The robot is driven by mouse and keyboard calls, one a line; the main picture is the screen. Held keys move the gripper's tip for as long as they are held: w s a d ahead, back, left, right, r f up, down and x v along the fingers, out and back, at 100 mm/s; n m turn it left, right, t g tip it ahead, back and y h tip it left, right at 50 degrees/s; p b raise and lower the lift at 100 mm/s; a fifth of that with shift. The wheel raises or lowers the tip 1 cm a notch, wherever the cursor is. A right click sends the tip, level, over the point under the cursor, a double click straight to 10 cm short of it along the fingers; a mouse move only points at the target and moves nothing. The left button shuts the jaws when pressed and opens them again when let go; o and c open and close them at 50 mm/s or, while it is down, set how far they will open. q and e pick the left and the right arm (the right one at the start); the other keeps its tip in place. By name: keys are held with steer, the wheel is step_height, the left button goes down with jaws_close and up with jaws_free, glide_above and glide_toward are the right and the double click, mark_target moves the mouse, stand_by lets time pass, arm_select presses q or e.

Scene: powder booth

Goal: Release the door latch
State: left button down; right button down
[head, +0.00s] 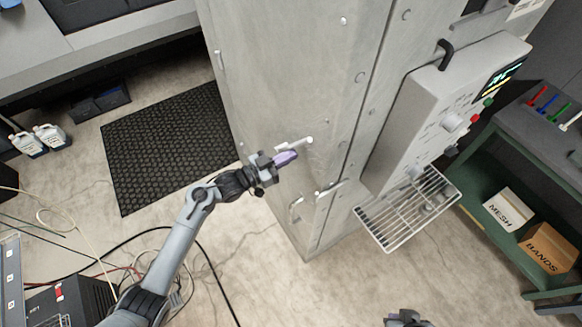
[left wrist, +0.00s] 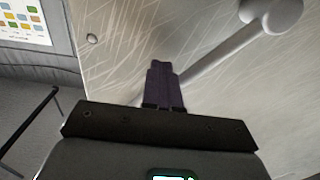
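A pale latch lever (head: 297,145) with a rounded hub sticks out from the front of the grey metal cabinet (head: 285,70). In the left wrist view the lever (left wrist: 225,48) runs from its hub at the upper right down towards my fingers. My left gripper (head: 287,158) has purple fingers and is right beside the lever, just below it in the head view. In the left wrist view the fingers (left wrist: 162,85) are together, with nothing seen between them. They overlap the lever's lower end, so contact cannot be told. My right gripper (head: 406,318) barely shows at the bottom edge.
A control box (head: 440,110) and a wire shelf (head: 405,210) stick out from the cabinet's right side. A green cart (head: 485,175) with boxes stands further right. A black mat (head: 170,145) lies on the floor at left. Cables (head: 130,245) lie at lower left.

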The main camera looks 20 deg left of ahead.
arm_select(q)
steer(key=shift+w+a+r, duration=1.65)
steer(key=shift+a, duration=0.1)
steer(key=shift+s, duration=0.1)
steer(key=s+d+p+v, duration=0.1)
steer(key=p+v, duration=0.5)
steer(key=v, duration=0.4)
steer(key=shift+d, duration=0.25)
steer(key=shift+s, duration=0.15)
